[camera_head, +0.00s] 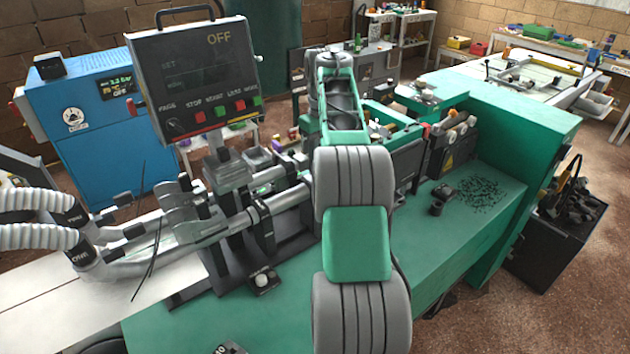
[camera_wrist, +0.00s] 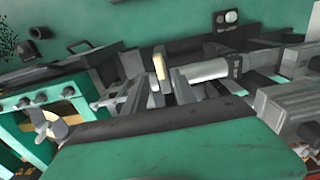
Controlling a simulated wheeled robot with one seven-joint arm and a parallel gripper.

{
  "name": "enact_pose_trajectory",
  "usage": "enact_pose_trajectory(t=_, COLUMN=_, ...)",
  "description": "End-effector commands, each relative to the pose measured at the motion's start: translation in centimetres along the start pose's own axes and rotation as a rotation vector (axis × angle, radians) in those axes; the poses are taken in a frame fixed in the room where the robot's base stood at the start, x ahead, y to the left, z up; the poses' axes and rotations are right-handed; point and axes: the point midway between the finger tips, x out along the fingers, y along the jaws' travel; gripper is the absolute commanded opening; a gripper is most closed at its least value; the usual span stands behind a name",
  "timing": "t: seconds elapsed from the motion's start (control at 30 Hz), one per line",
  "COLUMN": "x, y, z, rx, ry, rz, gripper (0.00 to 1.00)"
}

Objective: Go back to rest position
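My arm rises from the bottom middle of the head view in grey ribbed joints and green covers, and reaches up and away over the green machine (camera_head: 455,235). The far end of the arm is hidden among its own links and machine parts, so my gripper's fingers cannot be made out there. In the wrist view, grey and dark parts crowd the middle, with a small tan piece (camera_wrist: 158,66) among them. I cannot tell which of them, if any, are my fingers. No held thing can be made out.
A control panel reading OFF (camera_head: 195,75) stands left of my arm, with white hoses (camera_head: 35,220) below. A blue cabinet (camera_head: 95,130) is behind it. Small dark bits (camera_head: 481,192) and a black knob (camera_head: 441,200) lie on the machine's right. A white-topped table (camera_head: 525,70) stands behind.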

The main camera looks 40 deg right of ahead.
Motion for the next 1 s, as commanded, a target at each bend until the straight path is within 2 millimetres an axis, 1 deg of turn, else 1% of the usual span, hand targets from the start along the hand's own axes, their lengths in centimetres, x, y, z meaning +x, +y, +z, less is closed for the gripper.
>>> enact_pose_trajectory(t=0.27, x=0.1, y=0.0, z=0.0, rx=0.000, ry=0.000, rz=0.000, gripper=0.33)
enact_pose_trajectory(t=0.33, x=-0.1, y=-0.4, z=-0.1, rx=-0.002, ry=0.003, rz=0.001, gripper=0.33)
enact_pose_trajectory(t=0.37, x=-0.3, y=-1.0, z=-0.1, rx=-0.003, ry=0.007, rz=0.001, gripper=0.33)
enact_pose_trajectory(t=0.43, x=-1.1, y=-3.3, z=-0.2, rx=-0.006, ry=0.025, rz=0.005, gripper=0.33)
enact_pose_trajectory(t=0.47, x=-1.5, y=-4.8, z=-0.2, rx=-0.010, ry=0.035, rz=0.007, gripper=0.33)
enact_pose_trajectory(t=0.5, x=-2.1, y=-7.2, z=0.1, rx=-0.013, ry=0.053, rz=0.009, gripper=0.33)
enact_pose_trajectory(t=0.57, x=-2.8, y=-11.2, z=0.9, rx=-0.016, ry=0.083, rz=0.012, gripper=0.33)
enact_pose_trajectory(t=0.6, x=-3.0, y=-13.9, z=1.7, rx=-0.019, ry=0.107, rz=0.014, gripper=0.33)
enact_pose_trajectory(t=0.67, x=-2.9, y=-17.8, z=3.4, rx=-0.019, ry=0.138, rz=0.015, gripper=0.33)
enact_pose_trajectory(t=0.7, x=-2.6, y=-20.1, z=4.9, rx=-0.019, ry=0.159, rz=0.015, gripper=0.33)
enact_pose_trajectory(t=0.77, x=-1.8, y=-23.3, z=7.3, rx=-0.021, ry=0.190, rz=0.015, gripper=0.33)
enact_pose_trajectory(t=0.8, x=-1.0, y=-25.3, z=9.1, rx=-0.021, ry=0.211, rz=0.015, gripper=0.33)
enact_pose_trajectory(t=0.87, x=0.4, y=-27.8, z=11.9, rx=-0.023, ry=0.241, rz=0.012, gripper=0.33)
enact_pose_trajectory(t=0.9, x=1.6, y=-29.1, z=13.7, rx=-0.025, ry=0.260, rz=0.011, gripper=0.33)
enact_pose_trajectory(t=1.0, x=4.2, y=-31.2, z=17.2, rx=-0.026, ry=0.295, rz=0.007, gripper=0.33)
